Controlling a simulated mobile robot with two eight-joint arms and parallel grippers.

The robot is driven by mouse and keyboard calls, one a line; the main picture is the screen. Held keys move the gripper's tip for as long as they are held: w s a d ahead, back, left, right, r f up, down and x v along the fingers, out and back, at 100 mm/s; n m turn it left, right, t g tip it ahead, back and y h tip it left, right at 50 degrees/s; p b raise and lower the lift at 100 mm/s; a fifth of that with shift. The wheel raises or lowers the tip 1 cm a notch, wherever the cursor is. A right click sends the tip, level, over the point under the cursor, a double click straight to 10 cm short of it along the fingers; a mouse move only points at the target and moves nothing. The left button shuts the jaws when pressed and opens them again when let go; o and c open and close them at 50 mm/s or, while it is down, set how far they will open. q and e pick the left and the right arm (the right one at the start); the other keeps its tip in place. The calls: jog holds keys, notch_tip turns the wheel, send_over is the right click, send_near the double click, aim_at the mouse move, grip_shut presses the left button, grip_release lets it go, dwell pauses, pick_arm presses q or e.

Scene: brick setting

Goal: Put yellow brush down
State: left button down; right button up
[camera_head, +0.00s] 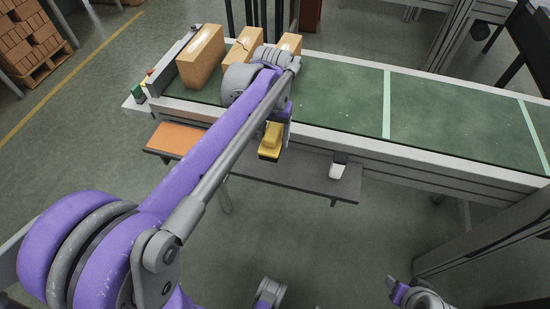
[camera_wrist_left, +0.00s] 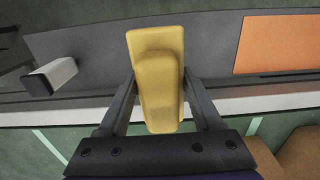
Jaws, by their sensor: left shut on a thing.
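The yellow brush (camera_head: 269,142) hangs below my left gripper (camera_head: 275,128), above the dark grey shelf (camera_head: 305,179) beside the conveyor. In the left wrist view, the yellow brush (camera_wrist_left: 157,75) is between the two fingers of my left gripper (camera_wrist_left: 159,82), which is shut on it. Whether the brush touches the shelf is not clear. A grey part of my right arm with a purple piece, perhaps the right gripper (camera_head: 396,290), shows at the bottom right; its jaws cannot be made out.
An orange pad (camera_head: 175,140) lies on the shelf's left end. A white and dark block (camera_head: 338,168) is near its right end. Several boxes, one a tan box (camera_head: 202,57), stand on the green conveyor (camera_head: 340,95). Bare shelf lies between brush and block.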

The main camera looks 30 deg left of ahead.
pick_arm(q)
notch_tip(320, 180, down, 8)
jog(key=shift+r+b, duration=0.1)
jog(key=shift+b, duration=0.4)
jog(key=shift+c, duration=0.2)
grip_release()
